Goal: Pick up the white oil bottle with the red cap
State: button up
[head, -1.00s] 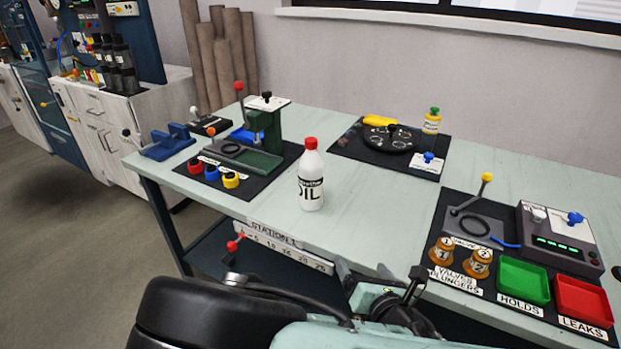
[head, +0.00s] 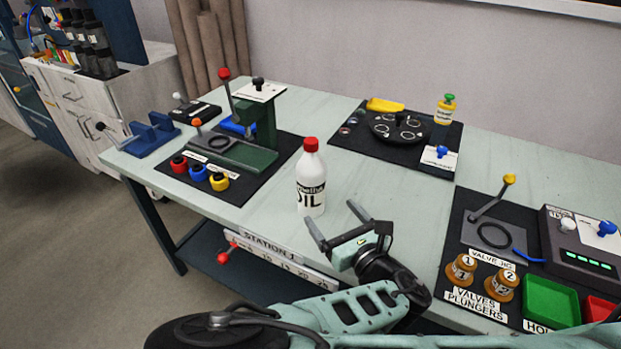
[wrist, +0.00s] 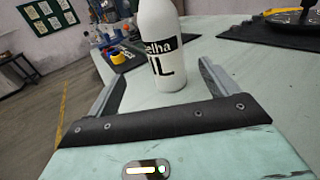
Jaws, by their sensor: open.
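The white oil bottle (head: 311,188) with a red cap stands upright near the front edge of the light green table. Its label reads OIL. My gripper (head: 333,222) is open and empty, just in front and to the right of the bottle, with its fingers pointing toward it. In the wrist view the bottle (wrist: 159,50) stands upright beyond and between the two open fingertips, apart from them. The cap is out of the wrist view.
A black mat with a green press (head: 262,125) and several coloured caps lies left of the bottle. A round black plate (head: 400,128) is behind. Valve plungers (head: 461,268) and a green tray (head: 549,303) are at right. Clear tabletop surrounds the bottle.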

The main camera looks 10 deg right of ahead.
aim_at(316, 193)
jog(key=p+x, duration=0.1)
jog(key=x, duration=0.7)
jog(key=shift+w, duration=0.15)
jog(key=shift+d+p+x, duration=0.15)
jog(key=shift+p+x, duration=0.4)
jog(key=shift+x, duration=0.8)
jog(key=shift+d+p+x, duration=0.15)
jog(key=shift+p+x, duration=0.35)
jog(key=shift+x, duration=0.8)
jog(key=shift+w+r, duration=0.1)
jog(key=shift+r, duration=0.15)
jog(key=c, duration=1.3)
